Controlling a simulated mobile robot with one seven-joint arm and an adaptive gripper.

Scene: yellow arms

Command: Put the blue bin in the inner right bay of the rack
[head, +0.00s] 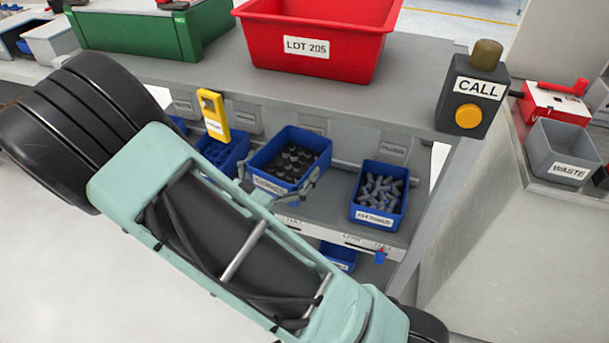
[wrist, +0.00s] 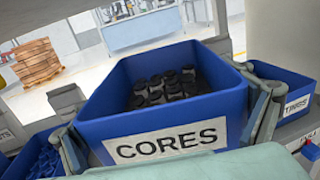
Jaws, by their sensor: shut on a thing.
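The blue bin (head: 262,172), labelled CORES and full of dark round parts, is in my gripper (head: 280,180). In the wrist view the blue bin (wrist: 160,118) is roughly level, with one finger of my gripper (wrist: 167,122) against each side. The rack (head: 330,208) has a shelf under the worktop. The held bin is at this shelf's opening, between a left blue bin (head: 238,150) and a right blue bin (head: 401,207). I cannot tell whether its underside touches the shelf. My arm hides the rack's lower left.
The worktop (head: 420,60) above carries a red LOT 205 bin (head: 310,62) and a green crate (head: 135,38). A CALL button box (head: 466,98) is on the right corner. A yellow device (head: 213,115) hangs at the front edge. Another blue bin (head: 340,257) is lower down.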

